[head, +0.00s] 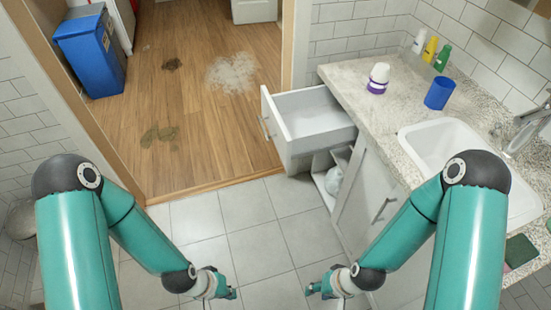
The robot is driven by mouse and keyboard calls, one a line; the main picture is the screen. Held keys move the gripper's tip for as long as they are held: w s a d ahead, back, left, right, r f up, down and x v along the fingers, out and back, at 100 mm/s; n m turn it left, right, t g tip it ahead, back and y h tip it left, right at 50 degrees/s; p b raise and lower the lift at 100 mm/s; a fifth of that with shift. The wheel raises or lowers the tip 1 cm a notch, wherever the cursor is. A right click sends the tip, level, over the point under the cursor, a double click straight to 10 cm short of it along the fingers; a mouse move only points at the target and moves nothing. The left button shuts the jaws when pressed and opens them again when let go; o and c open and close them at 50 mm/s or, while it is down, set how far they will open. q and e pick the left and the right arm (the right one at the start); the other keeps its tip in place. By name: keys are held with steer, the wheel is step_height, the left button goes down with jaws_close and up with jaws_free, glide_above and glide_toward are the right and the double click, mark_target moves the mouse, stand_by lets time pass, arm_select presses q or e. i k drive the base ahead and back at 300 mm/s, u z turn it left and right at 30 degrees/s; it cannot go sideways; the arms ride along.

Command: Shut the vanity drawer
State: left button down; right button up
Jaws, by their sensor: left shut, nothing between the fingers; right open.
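The vanity drawer (312,121) is white and stands pulled out from under the far end of the countertop. It looks empty inside, and its bar handle (268,127) is on the front panel facing left. My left gripper (232,294) is shut and empty, low over the tiled floor, well nearer to me than the drawer. My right gripper (311,289) is open, to the right of the left one and beside the vanity's lower front. Neither gripper touches the drawer.
The stone countertop (368,103) holds a white and purple cup stack (378,78), a blue cup (439,93), several bottles and a sink (450,150). An open shelf (327,178) lies below the drawer. The tiled floor (245,207) before it is clear. A blue bin (91,54) stands beyond the doorway.

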mark_target(301, 123)
steer(key=u, duration=0.15)
steer(key=i, duration=1)
steer(key=z, duration=0.2)
